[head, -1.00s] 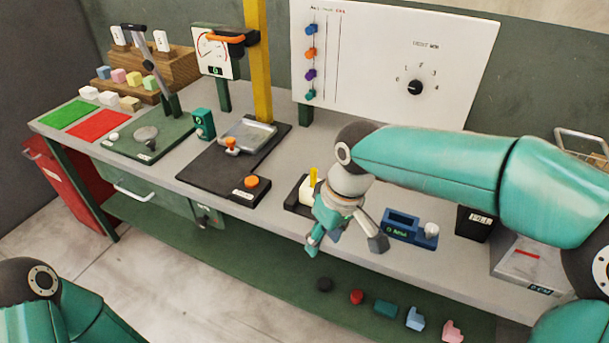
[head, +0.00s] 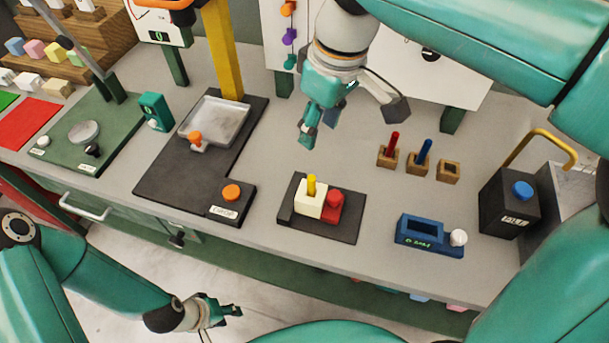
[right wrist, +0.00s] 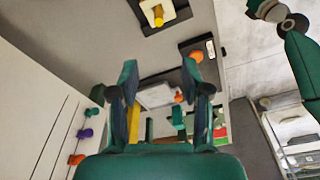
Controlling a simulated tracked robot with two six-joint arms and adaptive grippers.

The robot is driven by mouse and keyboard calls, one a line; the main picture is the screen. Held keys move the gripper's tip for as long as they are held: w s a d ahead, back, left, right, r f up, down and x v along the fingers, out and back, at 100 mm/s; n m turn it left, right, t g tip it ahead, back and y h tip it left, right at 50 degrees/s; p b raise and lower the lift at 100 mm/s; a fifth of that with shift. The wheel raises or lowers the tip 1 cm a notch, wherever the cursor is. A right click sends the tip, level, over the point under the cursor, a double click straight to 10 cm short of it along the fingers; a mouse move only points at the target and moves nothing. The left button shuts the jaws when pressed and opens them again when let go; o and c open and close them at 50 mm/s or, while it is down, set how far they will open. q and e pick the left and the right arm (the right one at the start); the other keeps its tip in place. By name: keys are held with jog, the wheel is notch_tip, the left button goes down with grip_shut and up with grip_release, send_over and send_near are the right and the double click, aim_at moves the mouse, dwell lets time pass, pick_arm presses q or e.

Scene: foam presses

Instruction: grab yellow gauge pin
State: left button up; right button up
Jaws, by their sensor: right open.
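The yellow gauge pin (head: 311,185) stands upright in a cream block (head: 310,205) on a dark base (head: 345,227), beside a red cylinder on a red block (head: 331,207). In the right wrist view the yellow pin (right wrist: 158,16) and part of its cream block show at the top edge. My right gripper (head: 350,118) is open and empty above the bench, behind the pin in the head view. Its spread fingers (right wrist: 160,76) also show in the right wrist view. My left gripper (head: 226,312) is low in front of the bench; its jaw state is unclear.
A blue device (head: 428,236) and a black box (head: 509,203) stand right of the pin. Wooden holders (head: 418,164), two with red and blue pins, stand behind. A black press base (head: 165,185) with a yellow column is left. Bare bench surrounds the pin's base.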

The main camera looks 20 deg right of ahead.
send_over(312, 177)
jog(key=f, duration=1)
jog(key=shift+a+f+b, duration=0.2)
jog(key=shift+f+b, duration=0.05)
jog(key=shift+b, duration=0.05)
jog(key=f, duration=0.5)
jog(key=shift+d, duration=0.2)
jog(key=shift+w+f, duration=0.1)
jog(key=shift+f, duration=0.3)
grip_shut()
